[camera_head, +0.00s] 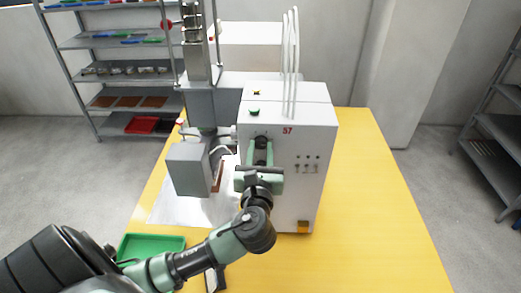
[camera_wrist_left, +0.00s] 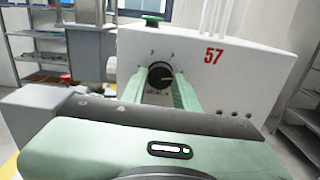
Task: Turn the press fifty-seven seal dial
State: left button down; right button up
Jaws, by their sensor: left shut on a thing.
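The press is a white box (camera_head: 306,150) marked with a red 57, standing on the yellow table. Its seal dial (camera_wrist_left: 160,75) is a round black knob on the front face, with a pale pointer line and small marks above it. My left gripper (camera_wrist_left: 160,90) is at the dial, with one green finger on each side of it, shut on it. In the head view my left gripper (camera_head: 260,150) covers most of the dial. My right gripper is in neither view.
A green button (camera_head: 254,111) sits above the dial, and small switches (camera_head: 307,166) are to its right. A grey press head (camera_head: 187,169) stands close on the left. A green tray (camera_head: 150,246) lies at the table's front left. The yellow table (camera_head: 385,200) is clear on the right.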

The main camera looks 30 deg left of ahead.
pick_arm(q)
jog(key=shift+f, duration=0.35)
jog(key=c, duration=1.3)
grip_release()
jog(key=shift+o, duration=1.1)
jog(key=shift+r, duration=0.2)
jog(key=b+v, duration=0.2)
jog(key=v, duration=0.6)
jog(key=shift+b, duration=0.4)
